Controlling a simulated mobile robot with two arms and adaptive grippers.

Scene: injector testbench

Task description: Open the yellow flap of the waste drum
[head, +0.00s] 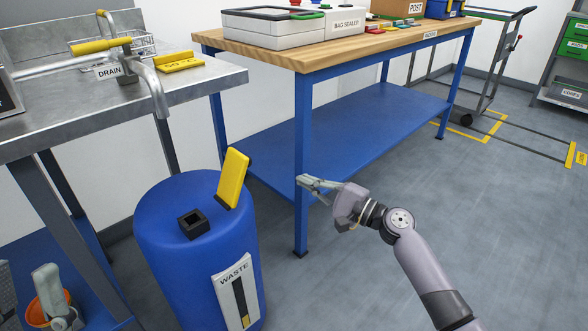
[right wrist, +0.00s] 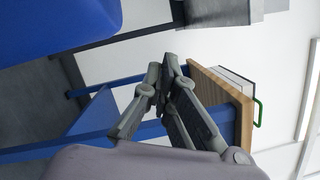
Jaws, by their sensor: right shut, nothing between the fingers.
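The blue waste drum (head: 160,245) stands on the floor between the two benches, a WASTE label on its side. Its yellow flap (head: 234,178) stands raised and leans slightly back at the right of the lid. The black-rimmed square opening (head: 193,223) in the lid is uncovered. My right gripper (head: 303,182) is shut and empty, in the air to the right of the flap and apart from it. Its closed fingers show in the right wrist view (right wrist: 166,68). My left gripper (head: 25,272) is partly in frame at the lower left, fingers spread, nothing between them.
A steel sink bench (head: 200,85) stands at the left, with a tap over it. A blue-framed wooden bench (head: 300,56) stands behind my right gripper, one leg close by. An orange bucket (head: 36,312) is under the sink bench. The floor at the right is open.

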